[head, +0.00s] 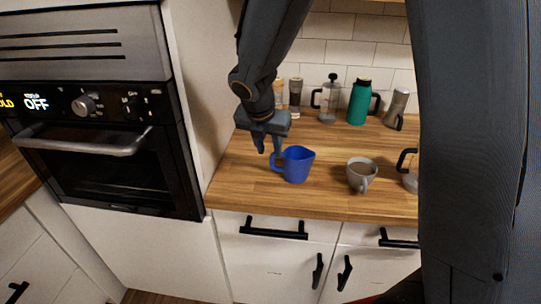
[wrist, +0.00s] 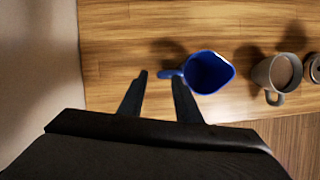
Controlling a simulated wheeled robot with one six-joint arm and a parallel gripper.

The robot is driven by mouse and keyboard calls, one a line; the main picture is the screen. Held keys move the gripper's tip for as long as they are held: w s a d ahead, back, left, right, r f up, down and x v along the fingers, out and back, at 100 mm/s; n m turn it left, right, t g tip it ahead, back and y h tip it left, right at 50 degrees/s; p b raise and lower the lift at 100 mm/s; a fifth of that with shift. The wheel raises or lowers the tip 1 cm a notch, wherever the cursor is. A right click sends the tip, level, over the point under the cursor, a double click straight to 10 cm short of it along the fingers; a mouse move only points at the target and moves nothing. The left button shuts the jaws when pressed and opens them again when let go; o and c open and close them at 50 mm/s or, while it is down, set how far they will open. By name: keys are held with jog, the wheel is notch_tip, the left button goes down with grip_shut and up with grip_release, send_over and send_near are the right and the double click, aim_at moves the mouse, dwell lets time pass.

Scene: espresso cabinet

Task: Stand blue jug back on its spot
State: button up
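The blue jug (head: 297,166) stands upright on the wooden counter (head: 240,185), near its front edge, with its handle to the left. In the wrist view the jug (wrist: 210,72) shows from above, open and apparently empty. My gripper (head: 269,150) is just left of the jug, fingers pointing down. In the wrist view the gripper (wrist: 160,77) is open, and the handle end lies at the right fingertip, partly between the fingers. I cannot tell whether the finger touches the handle. No marked spot for the jug is distinguishable.
A grey cup (head: 361,174) with brown contents stands right of the jug, with a glass pot (head: 410,182) beyond it. A French press (head: 328,102), green flask (head: 359,102) and steel jug (head: 397,106) stand at the back. A tall white panel (head: 195,90) bounds the left.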

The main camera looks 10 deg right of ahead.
jog(key=v, duration=0.6)
jog(key=s+d+f+m+g+y, duration=0.1)
jog(key=s+d+f+m, duration=0.2)
jog(key=s+m, duration=0.5)
jog(key=s+d+f+m+g+y, duration=0.1)
jog(key=s+d+f+m, duration=0.2)
jog(key=m, duration=1.9)
jog(key=s+d, duration=0.2)
jog(key=s, duration=0.3)
jog(key=shift+d+f, duration=0.35)
jog(key=shift+f, duration=0.1)
jog(key=shift+w+f+b, duration=0.1)
jog(key=shift+f+b, duration=0.85)
jog(key=shift+b, duration=0.05)
